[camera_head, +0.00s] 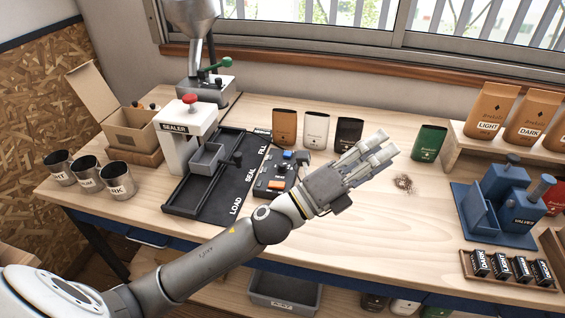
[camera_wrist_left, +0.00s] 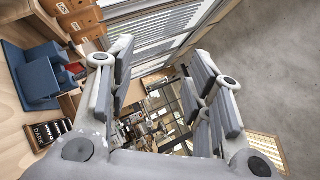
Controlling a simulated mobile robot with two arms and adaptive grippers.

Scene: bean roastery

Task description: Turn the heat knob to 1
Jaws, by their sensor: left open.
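A small dark control box (camera_head: 271,187) lies on the bench right of the black sealer mat. It carries a blue button, an orange switch and small dark parts. I cannot make out for sure which part is the heat knob, and its marks are too small to read. My left gripper (camera_head: 377,150) is in the air over the bench, right of the box, pointing away to the right and back. It is open and empty. In the left wrist view the two sets of fingers (camera_wrist_left: 165,80) stand apart with nothing between them. My right gripper is not in view.
The sealer (camera_head: 176,148) with its red top stands left of the box. Bean pouches (camera_head: 316,130) stand behind it. A green pouch (camera_head: 428,143), a blue valve press (camera_head: 487,213) and labelled stamps (camera_head: 500,266) are to the right. The front middle bench is clear.

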